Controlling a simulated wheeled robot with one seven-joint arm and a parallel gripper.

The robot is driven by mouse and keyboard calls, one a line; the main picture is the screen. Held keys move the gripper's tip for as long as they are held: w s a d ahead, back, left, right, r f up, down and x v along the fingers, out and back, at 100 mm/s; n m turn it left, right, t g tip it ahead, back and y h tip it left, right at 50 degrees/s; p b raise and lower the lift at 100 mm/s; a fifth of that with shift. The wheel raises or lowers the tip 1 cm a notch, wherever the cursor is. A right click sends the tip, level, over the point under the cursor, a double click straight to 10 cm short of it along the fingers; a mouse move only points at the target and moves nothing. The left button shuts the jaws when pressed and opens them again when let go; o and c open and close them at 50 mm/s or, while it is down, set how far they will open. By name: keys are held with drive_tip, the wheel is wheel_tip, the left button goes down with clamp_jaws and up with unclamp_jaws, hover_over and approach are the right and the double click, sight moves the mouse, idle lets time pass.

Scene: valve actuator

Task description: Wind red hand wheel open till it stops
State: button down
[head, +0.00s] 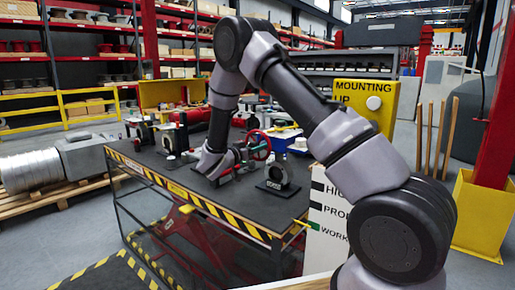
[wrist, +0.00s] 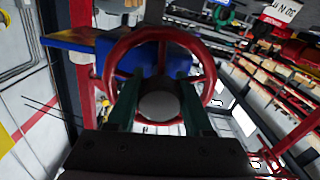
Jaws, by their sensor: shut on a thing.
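The red hand wheel (head: 268,141) stands upright on the workbench (head: 140,161) in the head view. In the wrist view, the wheel (wrist: 209,70) is seen face on, with its round grey hub (wrist: 160,104) near the middle. My gripper (wrist: 158,84) has its two dark green fingers on the left and right of the hub, inside the red rim. It is shut on the wheel at its hub. In the head view, my gripper (head: 241,157) reaches the wheel from the left, and its fingertips are too small to make out.
A blue box (head: 287,139) lies behind the wheel. A red cylinder (head: 190,117) and other parts fill the back left.

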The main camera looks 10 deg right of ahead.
drive_tip(key=shift+n, duration=0.3)
drive_tip(key=n, duration=0.4)
drive_tip(key=shift+n, duration=0.3)
drive_tip(key=n, duration=0.5)
drive_tip(key=shift+s, duration=0.1)
drive_tip(key=n, duration=0.5)
drive_tip(key=shift+n, duration=0.4)
drive_tip(key=n, duration=0.5)
drive_tip(key=shift+r+n, duration=0.15)
drive_tip(key=shift+n, duration=0.15)
drive_tip(key=shift+c, duration=1.5)
unclamp_jaws()
